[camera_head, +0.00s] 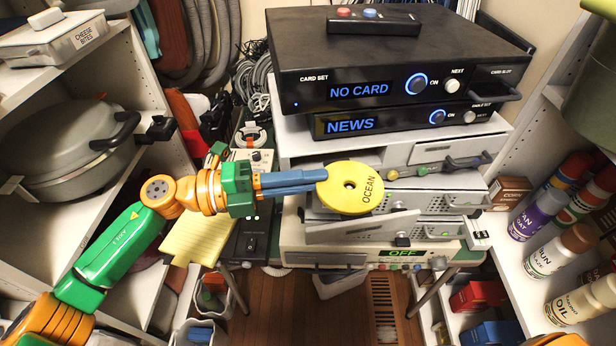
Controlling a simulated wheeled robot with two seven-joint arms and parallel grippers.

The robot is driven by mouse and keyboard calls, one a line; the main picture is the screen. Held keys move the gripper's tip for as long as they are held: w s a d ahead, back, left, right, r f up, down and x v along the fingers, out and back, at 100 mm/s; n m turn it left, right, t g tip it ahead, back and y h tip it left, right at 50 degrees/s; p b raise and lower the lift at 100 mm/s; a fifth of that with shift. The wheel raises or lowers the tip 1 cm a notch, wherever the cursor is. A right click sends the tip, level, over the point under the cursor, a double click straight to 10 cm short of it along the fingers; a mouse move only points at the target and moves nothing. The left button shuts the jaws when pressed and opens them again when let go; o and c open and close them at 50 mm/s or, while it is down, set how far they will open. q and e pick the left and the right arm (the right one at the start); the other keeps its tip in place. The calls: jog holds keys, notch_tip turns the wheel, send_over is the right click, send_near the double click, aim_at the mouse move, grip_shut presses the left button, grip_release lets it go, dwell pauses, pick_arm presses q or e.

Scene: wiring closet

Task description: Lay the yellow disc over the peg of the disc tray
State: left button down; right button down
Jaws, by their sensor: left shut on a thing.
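The yellow disc (364,200), marked "OCEAN" and with a dark hole in its middle, is held out in front of the stacked devices. My left gripper (316,181) comes in from the left and is shut on the disc's left edge. An open grey tray (352,226) sticks out of a device just below the disc; I take it to be the disc tray. The disc covers part of it, and I cannot make out its peg. My right gripper is not in view.
Above stand a black box reading "NO CARD" (420,88) and another reading "NEWS" (380,123). A unit reading "OFF" (408,253) is below. Shelves flank the stack, with a grey pot (75,150) left and several bottles (555,255) right. Cables hang behind on the left.

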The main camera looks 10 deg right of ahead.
pick_arm(q)
jog(key=shift+f+b, duration=0.4)
jog(key=shift+f, duration=0.15)
jog(key=c, duration=0.9)
grip_release()
jog(key=shift+a, duration=0.1)
jog(key=shift+w+a+b, duration=0.2)
jog(key=shift+a+b, duration=0.3)
jog(key=shift+a, duration=1.9)
